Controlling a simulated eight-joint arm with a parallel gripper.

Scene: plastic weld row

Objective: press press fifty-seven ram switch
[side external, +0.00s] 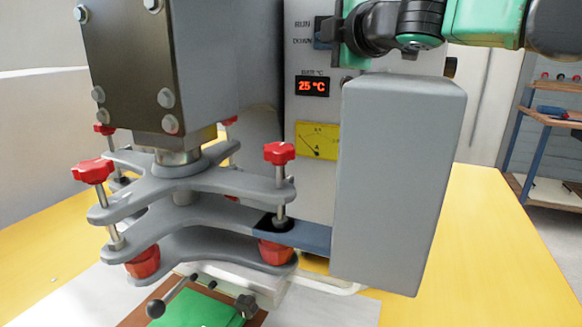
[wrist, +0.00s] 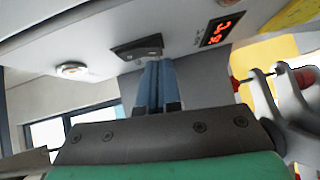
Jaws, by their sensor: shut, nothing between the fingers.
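The dark ram switch (wrist: 138,47) is a rocker set in the pale front panel of the press, just beyond my fingertips in the wrist view. In the side view the panel carries the labels RUN and DOWN beside it, and my gripper (side external: 323,32) covers most of the switch. My gripper also shows in the wrist view (wrist: 156,66), with its two blue fingers shut together and nothing between them. The fingertips are at or very close to the switch's lower right part; I cannot tell whether they touch it.
A red-lit display (side external: 312,86) reads 25 °C below the switch, with a yellow ammeter (side external: 317,140) under it. A large grey box (side external: 398,185) stands at the right. The clamp plates with red knobs (side external: 279,153) are at the left. A round pale fitting (wrist: 72,69) is left of the switch.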

